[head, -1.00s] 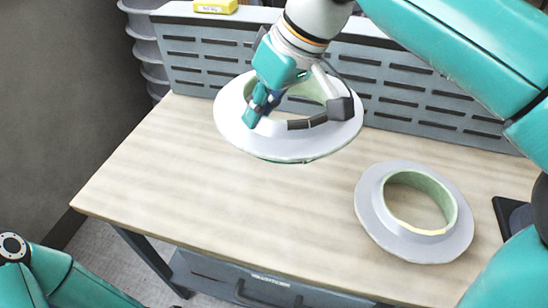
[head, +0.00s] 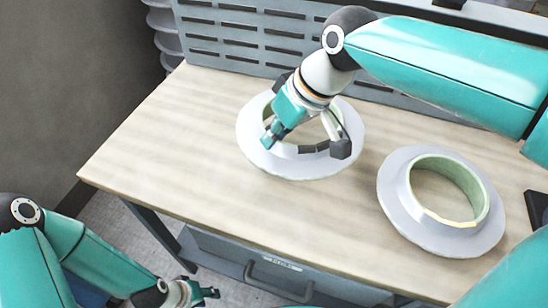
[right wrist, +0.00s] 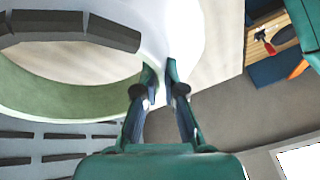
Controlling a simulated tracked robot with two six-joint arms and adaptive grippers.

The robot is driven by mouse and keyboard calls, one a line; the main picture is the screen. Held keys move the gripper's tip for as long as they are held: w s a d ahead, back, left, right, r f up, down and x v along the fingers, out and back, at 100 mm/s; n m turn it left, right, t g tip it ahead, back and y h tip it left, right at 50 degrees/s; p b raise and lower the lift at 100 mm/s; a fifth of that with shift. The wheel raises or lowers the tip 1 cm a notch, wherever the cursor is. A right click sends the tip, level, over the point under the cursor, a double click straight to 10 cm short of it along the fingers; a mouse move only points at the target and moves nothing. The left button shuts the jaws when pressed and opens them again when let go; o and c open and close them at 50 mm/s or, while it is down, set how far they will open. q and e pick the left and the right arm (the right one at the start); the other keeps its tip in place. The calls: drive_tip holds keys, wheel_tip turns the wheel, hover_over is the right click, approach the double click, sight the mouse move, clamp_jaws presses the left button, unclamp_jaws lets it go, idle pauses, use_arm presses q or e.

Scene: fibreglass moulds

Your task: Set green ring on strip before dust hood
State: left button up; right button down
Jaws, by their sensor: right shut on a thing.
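My right gripper (head: 268,141) is shut on the wall of a pale grey flanged ring (head: 312,171) with a green inner face. In the right wrist view, my fingers (right wrist: 161,78) pinch this ring's wall (right wrist: 185,30). The ring looks level, at or just above the workbench; I cannot tell whether it touches. A second, similar grey ring (head: 408,222) with a pale green inside lies to its right. My left gripper (head: 204,293) is low at the left, off the bench front; its jaw opening is unclear.
The wood-topped workbench (head: 160,150) has bare room to the left and front of the held ring. A grey slotted panel (head: 235,35) stands along its back. A drawer with a handle (head: 280,280) is below. A dark object (head: 538,208) lies at the right edge.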

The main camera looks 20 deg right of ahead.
wheel_tip(320, 180, down, 6)
drive_tip(key=shift+r+b, duration=0.1)
drive_tip(key=shift+b, duration=0.25)
drive_tip(key=c, duration=1.3)
unclamp_jaws()
drive_tip(key=p+v, duration=0.1)
drive_tip(key=v, duration=1)
drive_tip(key=shift+s+d+r, duration=0.2)
drive_tip(key=shift+d+r, duration=0.05)
drive_tip(key=shift+r, duration=0.15)
